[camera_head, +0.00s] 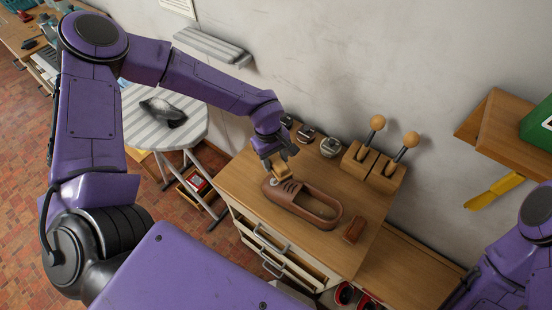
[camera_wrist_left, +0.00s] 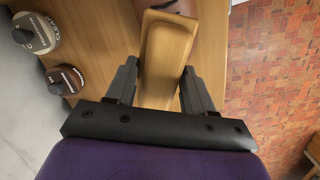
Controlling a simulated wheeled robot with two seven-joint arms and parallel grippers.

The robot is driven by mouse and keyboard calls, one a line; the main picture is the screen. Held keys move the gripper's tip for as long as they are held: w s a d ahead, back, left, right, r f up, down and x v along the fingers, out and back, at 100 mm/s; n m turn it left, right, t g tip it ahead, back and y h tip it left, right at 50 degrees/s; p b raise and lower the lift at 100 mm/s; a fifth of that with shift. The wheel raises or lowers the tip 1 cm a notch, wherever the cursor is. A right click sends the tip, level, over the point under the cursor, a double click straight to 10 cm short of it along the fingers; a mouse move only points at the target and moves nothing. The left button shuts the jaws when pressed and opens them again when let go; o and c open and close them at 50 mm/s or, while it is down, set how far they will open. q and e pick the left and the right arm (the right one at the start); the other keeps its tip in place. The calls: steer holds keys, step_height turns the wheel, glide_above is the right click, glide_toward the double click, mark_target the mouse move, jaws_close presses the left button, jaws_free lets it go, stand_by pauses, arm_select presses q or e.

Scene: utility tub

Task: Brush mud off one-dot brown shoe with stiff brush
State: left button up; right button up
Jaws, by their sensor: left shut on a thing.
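The brown shoe (camera_head: 306,207) lies on the wooden cabinet top, its toe toward the back left and its opening toward the front right. A small pale mark shows near its toe; I cannot tell whether it is the dot. My left gripper (camera_head: 278,160) is shut on a tan wooden block, the brush (camera_head: 281,169), just above or at the shoe's toe. In the left wrist view the brush (camera_wrist_left: 166,58) sits between the two fingers (camera_wrist_left: 152,92). Its bristles are hidden, and contact with the shoe is unclear. My right gripper is out of view.
A reddish-brown block (camera_head: 354,230) lies right of the shoe. Several round tins (camera_head: 330,147) stand along the wall, beside wooden holders with ball-topped handles (camera_head: 377,123). A wall shelf (camera_head: 500,120) is at right.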

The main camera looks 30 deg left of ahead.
mark_target(274, 158)
arm_select(q)
steer(key=r, duration=0.1)
steer(key=r+p, duration=0.1)
steer(key=shift+a+r, duration=0.2)
steer(key=shift+r, duration=0.15)
steer(key=shift+a+r, duration=0.1)
steer(key=shift+r, duration=0.45)
steer(key=shift+a+r, duration=0.15)
steer(key=shift+r, duration=0.75)
steer(key=shift+f, duration=0.1)
